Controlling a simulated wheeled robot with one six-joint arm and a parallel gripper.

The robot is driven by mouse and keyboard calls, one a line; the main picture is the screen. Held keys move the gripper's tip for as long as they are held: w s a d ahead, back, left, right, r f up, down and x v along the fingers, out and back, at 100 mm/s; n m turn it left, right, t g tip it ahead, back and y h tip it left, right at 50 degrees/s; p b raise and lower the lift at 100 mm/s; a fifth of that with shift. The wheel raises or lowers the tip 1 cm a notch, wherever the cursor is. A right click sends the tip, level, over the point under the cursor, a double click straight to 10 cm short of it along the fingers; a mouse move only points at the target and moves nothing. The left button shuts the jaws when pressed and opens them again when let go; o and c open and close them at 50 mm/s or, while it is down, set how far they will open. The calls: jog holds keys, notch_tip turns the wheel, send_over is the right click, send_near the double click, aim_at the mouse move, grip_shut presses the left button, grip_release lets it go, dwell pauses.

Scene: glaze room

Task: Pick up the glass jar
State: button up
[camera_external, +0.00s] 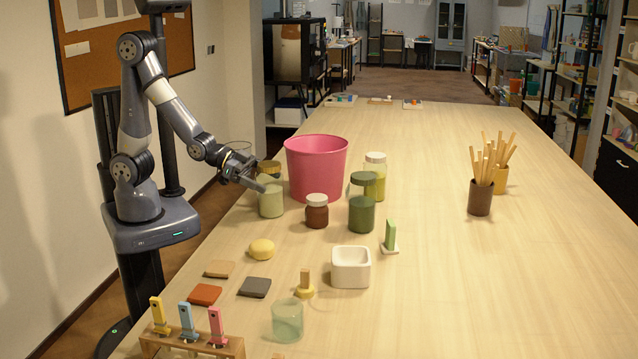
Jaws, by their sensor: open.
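Several jars stand on the table. A pale green jar (271,204) with a brownish lid is at the left edge. A dark green jar (362,215) has a green lid, and a yellow-green jar (376,184) has a pale lid. A small red-brown jar (317,216) has a pale lid. A clear, lidless glass vessel (288,322) stands at the front. I cannot tell which one is meant by the glass jar. My gripper (258,184) is open at the upper part of the pale green jar and overlaps it in view; contact cannot be told.
A pink bucket (316,172) stands close behind the jars. A white square bowl (351,271), a yellow round piece (262,249) and flat tiles (205,294) lie nearer. A rack (192,343) holds colored tools. Brush pots (480,200) stand right; the table's right side is mostly clear.

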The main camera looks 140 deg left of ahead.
jog(key=shift+x, duration=1)
jog(key=shift+c, duration=0.5)
jog(key=shift+r, duration=0.1)
grip_shut()
